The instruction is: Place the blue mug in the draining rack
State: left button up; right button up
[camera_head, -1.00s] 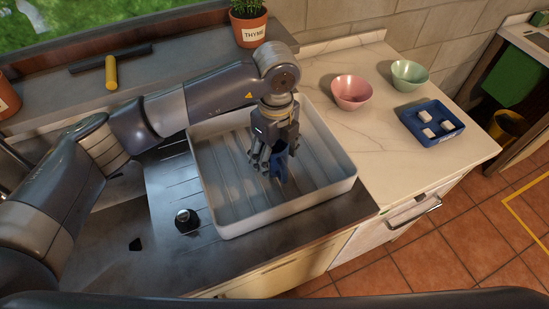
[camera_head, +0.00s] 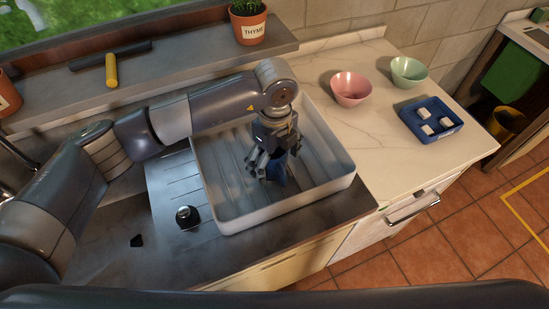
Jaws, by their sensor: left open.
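The blue mug (camera_head: 277,177) stands inside the pale draining rack (camera_head: 342,184), a tray-like box with a ribbed floor, on the counter by the sink. My left gripper (camera_head: 272,170) comes down over the mug from above, and its fingers are open around or beside it. The fingers and wrist hide much of the mug, so I cannot tell whether they touch it. My right gripper is not in view.
A pink bowl (camera_head: 351,88), a green bowl (camera_head: 408,72) and a blue tray (camera_head: 452,126) with white cubes stand on the pale worktop to the right. A small dark object (camera_head: 187,217) lies left of the rack. A thyme pot (camera_head: 248,22) stands on the sill.

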pick_arm(q)
jog(key=shift+r, duration=0.15)
jog(key=shift+w+r, duration=0.1)
jog(key=shift+r, duration=0.15)
notch_tip(320, 180, up, 12)
jog(key=b, duration=0.3)
jog(key=shift+f, duration=0.25)
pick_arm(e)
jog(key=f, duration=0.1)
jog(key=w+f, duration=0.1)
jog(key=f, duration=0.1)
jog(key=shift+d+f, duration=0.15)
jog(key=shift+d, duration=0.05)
pick_arm(q)
jog(key=shift+f, duration=0.1)
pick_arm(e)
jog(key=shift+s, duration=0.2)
